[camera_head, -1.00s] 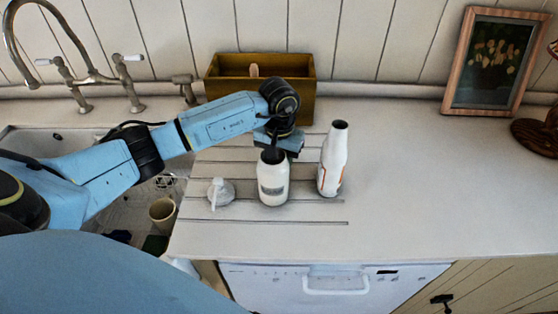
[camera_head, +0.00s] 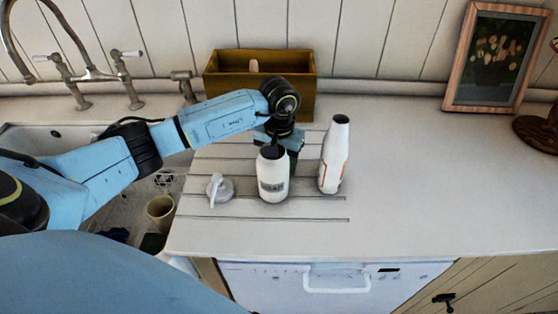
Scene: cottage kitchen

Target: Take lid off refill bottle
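The refill bottle (camera_head: 333,160) is white with orange marks. It stands upright on the counter, narrowing to a neck at the top; I cannot tell whether a lid is on it. A pump top (camera_head: 219,188) lies on the counter left of the soap bottle. My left gripper (camera_head: 291,158) points down behind and to the right of the soap bottle, left of the refill bottle. The soap bottle partly hides its fingers. My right gripper is not in view.
A wooden box (camera_head: 230,86) stands behind my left gripper against the wall. The sink with a cup (camera_head: 161,212) is at the left. A picture frame (camera_head: 492,60) stands at the back right. The counter (camera_head: 420,180) right of the refill bottle is clear.

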